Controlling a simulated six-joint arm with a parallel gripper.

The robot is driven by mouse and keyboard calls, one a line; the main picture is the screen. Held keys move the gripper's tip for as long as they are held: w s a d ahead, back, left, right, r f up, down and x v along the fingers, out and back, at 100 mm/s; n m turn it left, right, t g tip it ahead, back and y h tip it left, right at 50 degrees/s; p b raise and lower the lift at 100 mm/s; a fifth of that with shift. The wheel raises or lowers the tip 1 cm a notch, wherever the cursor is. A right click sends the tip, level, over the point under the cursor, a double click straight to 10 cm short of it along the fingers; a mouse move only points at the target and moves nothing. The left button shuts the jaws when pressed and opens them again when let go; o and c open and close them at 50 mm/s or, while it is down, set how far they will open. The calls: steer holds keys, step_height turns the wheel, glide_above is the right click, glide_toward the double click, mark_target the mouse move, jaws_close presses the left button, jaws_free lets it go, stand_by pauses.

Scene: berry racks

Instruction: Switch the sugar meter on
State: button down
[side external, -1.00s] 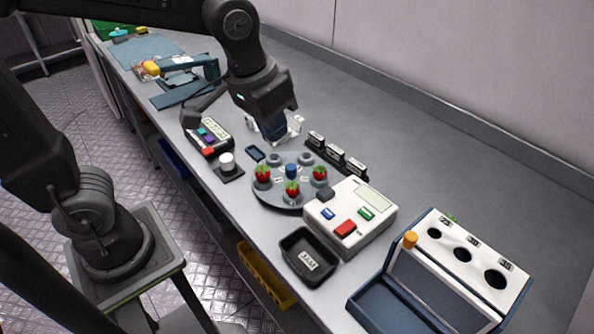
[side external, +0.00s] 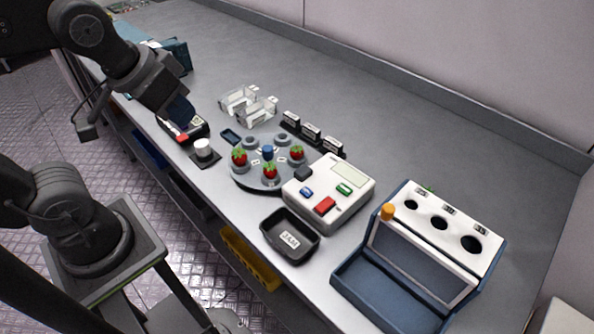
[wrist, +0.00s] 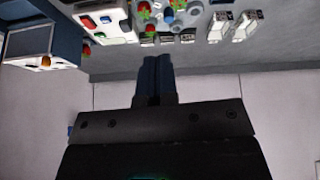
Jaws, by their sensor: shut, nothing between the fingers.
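A white box (side external: 328,192) with a pale, blank-looking display and blue, green and red buttons stands right of centre in the side view; it looks like the sugar meter, though I read no label on it. It also shows at the top of the wrist view (wrist: 104,18). A smaller dark device (side external: 198,131) with a red button sits at the left, partly hidden by my gripper (side external: 182,115). My gripper's blue fingers are together and empty, above or beside that dark device. The wrist view shows them closed too (wrist: 155,67).
A round turntable (side external: 244,182) holds strawberries beside the white box. A black tray (side external: 268,239) lies in front. A blue case (side external: 345,284) with a holed white panel stands at the right. Clear holders (side external: 247,104) and a white knob (side external: 203,148) are near.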

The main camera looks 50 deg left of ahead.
steer(key=w+d+r+n+g, duration=0.2)
steer(key=w+d+n+g, duration=0.1)
steer(key=w+d+n, duration=0.55)
steer(key=n+g, duration=0.2)
steer(key=n, duration=0.7)
glide_above(320, 206)
steer(key=shift+f, duration=2.05)
steer(key=shift+f, duration=0.1)
step_height(320, 206, down, 14)
steer(key=shift+r, duration=0.1)
